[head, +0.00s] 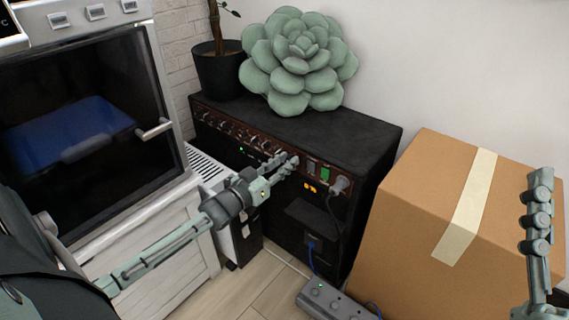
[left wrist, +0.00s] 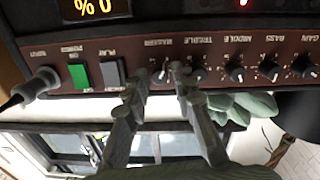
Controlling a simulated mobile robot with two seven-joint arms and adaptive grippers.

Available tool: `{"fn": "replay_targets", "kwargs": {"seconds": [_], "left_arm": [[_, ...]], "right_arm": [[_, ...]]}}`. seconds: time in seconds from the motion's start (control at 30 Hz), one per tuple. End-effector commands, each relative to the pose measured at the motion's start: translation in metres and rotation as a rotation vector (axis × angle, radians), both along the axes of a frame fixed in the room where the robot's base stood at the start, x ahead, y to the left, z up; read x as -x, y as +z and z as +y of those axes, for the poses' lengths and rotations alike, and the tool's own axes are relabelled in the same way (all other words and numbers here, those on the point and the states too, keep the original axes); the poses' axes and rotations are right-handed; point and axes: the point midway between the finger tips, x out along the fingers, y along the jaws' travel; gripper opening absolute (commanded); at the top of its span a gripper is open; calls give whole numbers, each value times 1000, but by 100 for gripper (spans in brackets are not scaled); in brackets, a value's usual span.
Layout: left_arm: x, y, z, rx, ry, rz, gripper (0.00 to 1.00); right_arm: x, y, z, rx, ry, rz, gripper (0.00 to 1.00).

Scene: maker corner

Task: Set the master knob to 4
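The black amplifier (head: 330,128) stands against the wall, with a row of knobs on its brown front panel. In the left wrist view the panel is upside down, and the master knob (left wrist: 160,74) sits between the treble knob (left wrist: 197,74) and the play switch (left wrist: 110,74). My left gripper (head: 287,165) is at the panel. Its fingers (left wrist: 160,80) are apart, one on each side of the master knob; I cannot tell whether they touch it. The knob's exact setting is too small to read. My right gripper (head: 538,215) is at the right edge, away from the amplifier.
A green succulent cushion (head: 300,60) and a potted plant (head: 218,72) are on the amplifier. A cardboard box (head: 415,200) stands to its right, an oven (head: 90,120) to the left. A cable plugs in beside the green power switch (left wrist: 78,76). A power strip (head: 330,300) lies on the floor.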

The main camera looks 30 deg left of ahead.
Motion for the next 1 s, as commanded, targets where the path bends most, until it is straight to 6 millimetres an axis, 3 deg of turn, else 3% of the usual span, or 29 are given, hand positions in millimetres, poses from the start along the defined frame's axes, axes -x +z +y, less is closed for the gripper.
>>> {"fn": "replay_targets", "kwargs": {"seconds": [0.17, 0.4, 0.77, 1.0], "left_arm": [[0, 0, 0, 0, 0, 1, 25], [0, 0, 0, 0, 0, 0, 0], [0, 1, 0, -29, 0, -2, 0], [0, 3, 0, -153, 1, -10, 0]], "right_arm": [[0, 0, 0, 0, 0, 0, 40], [0, 0, 0, 0, 0, 1, 40], [-2, 0, 1, 6, 0, 18, 40], [-8, -18, 8, 51, 15, 154, 40]]}}
